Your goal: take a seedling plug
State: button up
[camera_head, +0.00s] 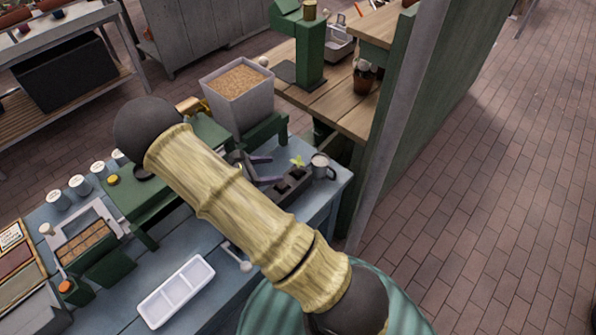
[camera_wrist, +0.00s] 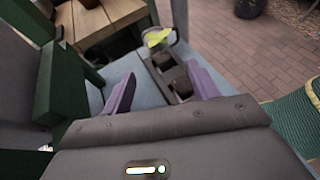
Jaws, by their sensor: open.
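A dark plug tray (camera_head: 290,187) with square cells lies on the blue-grey bench near its right end. A yellow-green seedling (camera_head: 297,161) stands at the tray's far end. In the wrist view the seedling (camera_wrist: 157,37) is beyond my fingertips, and the tray (camera_wrist: 176,82) shows between the fingers. My gripper (camera_head: 274,168) is open, its two purple fingers apart near the tray. In the wrist view my gripper (camera_wrist: 161,69) holds nothing. The seedling's plug is not clearly visible. My arm hides part of the bench.
A pale mug (camera_head: 320,166) stands close to the seedling at the bench's right end. A grey bin of brown grain-like material (camera_head: 240,95) and a green stand (camera_head: 150,190) are to the left. A white divided tray (camera_head: 175,292) and a spoon (camera_head: 237,257) lie in front.

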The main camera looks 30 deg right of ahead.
aim_at(296, 170)
jog(key=shift+d+f+p, duration=0.3)
jog(key=shift+d+f, duration=0.85)
jog(key=shift+d, duration=0.1)
jog(key=shift+s+a, duration=0.1)
jog(key=p+x, duration=0.1)
jog(key=x, duration=0.3)
jog(key=shift+d, duration=0.35)
jog(key=shift+d+f, duration=0.1)
jog(key=shift+d, duration=0.05)
jog(key=shift+w, duration=0.2)
jog(key=shift+s+d, duration=0.15)
jog(key=shift+d, duration=0.05)
jog(key=shift+a, duration=0.35)
jog(key=c, duration=1)
